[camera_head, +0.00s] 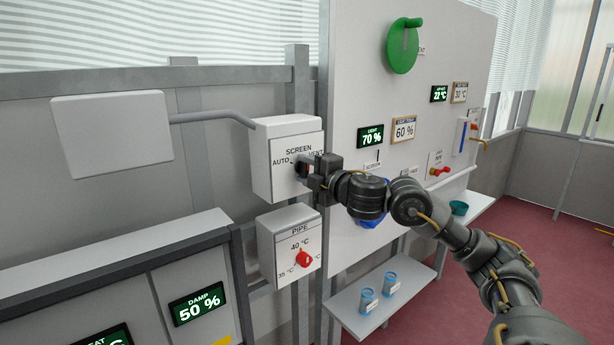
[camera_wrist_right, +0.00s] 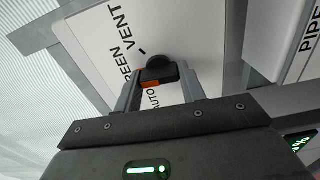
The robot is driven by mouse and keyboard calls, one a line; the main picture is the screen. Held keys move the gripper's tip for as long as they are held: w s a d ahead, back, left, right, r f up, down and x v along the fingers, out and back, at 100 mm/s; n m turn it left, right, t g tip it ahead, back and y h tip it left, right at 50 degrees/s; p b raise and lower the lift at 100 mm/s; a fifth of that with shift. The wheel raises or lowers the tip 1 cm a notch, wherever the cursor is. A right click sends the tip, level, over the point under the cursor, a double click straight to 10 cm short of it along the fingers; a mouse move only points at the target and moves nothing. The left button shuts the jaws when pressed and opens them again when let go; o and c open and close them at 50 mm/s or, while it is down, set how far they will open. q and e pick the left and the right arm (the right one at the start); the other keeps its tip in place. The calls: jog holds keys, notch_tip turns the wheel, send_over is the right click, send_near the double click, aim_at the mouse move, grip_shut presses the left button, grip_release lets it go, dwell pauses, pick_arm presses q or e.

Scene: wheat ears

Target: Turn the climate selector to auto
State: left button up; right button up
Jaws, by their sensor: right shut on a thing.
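The climate selector is a dark round knob on a grey-white box (camera_head: 262,160) labelled SCREEN, with AUTO at the left and VENT at the right. My right gripper (camera_head: 312,168) is at the knob and hides most of it in the head view. In the right wrist view the black knob (camera_wrist_right: 159,64) with an orange part sits between the two fingers of my right gripper (camera_wrist_right: 160,82), which is shut on it. The VENT and AUTO lettering shows on either side. I cannot tell for sure which word the knob points to. My left gripper is not in view.
Just below is a PIPE box (camera_head: 272,250) with a red knob (camera_head: 304,258). A white panel (camera_head: 350,90) with a green wheel (camera_head: 403,48) and readouts stands at the right. A shelf (camera_head: 350,310) with blue cups is low down. A DAMP display (camera_head: 197,304) is at lower left.

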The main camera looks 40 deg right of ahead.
jog(key=n+b, duration=0.1)
jog(key=n, duration=0.1)
jog(key=n+b, duration=0.1)
jog(key=n, duration=0.1)
jog(key=n+b, duration=0.1)
jog(key=n, duration=0.1)
jog(key=shift+f+n, duration=0.25)
jog(key=shift+n, duration=0.05)
jog(key=n+b, duration=0.2)
jog(key=n, duration=0.4)
jog(key=shift+f+b, duration=0.1)
jog(key=shift+b, duration=0.3)
jog(key=o, duration=1)
jog(key=shift+d, duration=0.1)
jog(key=s+b, duration=0.2)
jog(key=s, duration=0.9)
jog(key=shift+w, duration=0.1)
